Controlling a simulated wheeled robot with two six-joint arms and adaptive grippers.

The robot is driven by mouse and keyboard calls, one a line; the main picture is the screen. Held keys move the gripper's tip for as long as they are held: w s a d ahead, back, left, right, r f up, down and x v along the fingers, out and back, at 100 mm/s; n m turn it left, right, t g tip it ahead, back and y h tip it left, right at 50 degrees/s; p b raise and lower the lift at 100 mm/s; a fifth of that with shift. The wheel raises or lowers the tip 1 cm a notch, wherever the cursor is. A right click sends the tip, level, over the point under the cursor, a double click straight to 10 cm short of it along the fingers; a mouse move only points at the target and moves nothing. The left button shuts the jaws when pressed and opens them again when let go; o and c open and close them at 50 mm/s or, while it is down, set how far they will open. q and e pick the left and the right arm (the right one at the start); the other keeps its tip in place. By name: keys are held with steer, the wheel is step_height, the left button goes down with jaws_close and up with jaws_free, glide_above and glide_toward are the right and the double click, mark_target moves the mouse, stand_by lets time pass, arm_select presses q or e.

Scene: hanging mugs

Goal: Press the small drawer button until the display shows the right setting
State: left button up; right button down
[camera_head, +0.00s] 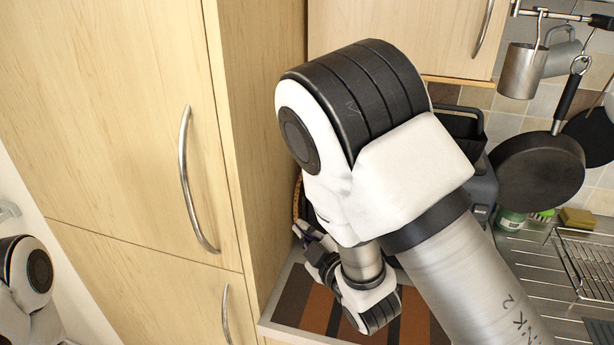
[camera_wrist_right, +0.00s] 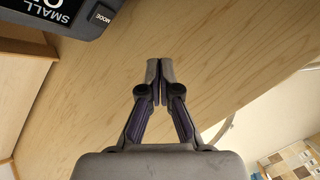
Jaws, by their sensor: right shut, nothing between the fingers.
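In the right wrist view, a dark grey appliance (camera_wrist_right: 100,33) fills the top left corner. Its black display (camera_wrist_right: 40,12) reads "SMALL" above larger characters that the picture edge cuts off. A small button (camera_wrist_right: 103,17) beside the display is labelled "MODE". My right gripper (camera_wrist_right: 159,70) is shut and empty, with its fingertips apart from the button and to its lower right in that view. In the head view my right arm covers most of the dark appliance (camera_head: 482,172), and its display and button are hidden. My left gripper is out of view.
A tall wooden cabinet (camera_head: 120,110) with metal handles stands close on the left of my right gripper. A striped mat (camera_head: 317,310) lies on the counter below. A metal mug (camera_head: 520,72) and a dark pan (camera_head: 540,172) hang at the right, above a wire rack (camera_head: 588,262).

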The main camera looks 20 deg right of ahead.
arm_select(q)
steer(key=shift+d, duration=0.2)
arm_select(e)
steer(key=shift+w+a+r+n+t+y, duration=0.15)
steer(key=shift+w+a+r+n, duration=0.1)
steer(key=shift+r, duration=0.3)
steer(key=shift+w+a+r+n+t+y, duration=0.15)
steer(key=shift+a+r+n, duration=0.1)
steer(key=shift+r, duration=0.3)
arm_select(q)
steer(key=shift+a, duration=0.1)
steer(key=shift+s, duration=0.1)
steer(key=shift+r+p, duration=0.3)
arm_select(e)
steer(key=w+d, duration=0.5)
steer(key=w, duration=0.2)
steer(key=shift+f, duration=0.15)
steer(key=shift+w, duration=0.1)
steer(key=shift+d, duration=0.1)
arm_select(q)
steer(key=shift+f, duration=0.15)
arm_select(e)
steer(key=shift+w+d, duration=0.2)
steer(key=shift+w, duration=0.15)
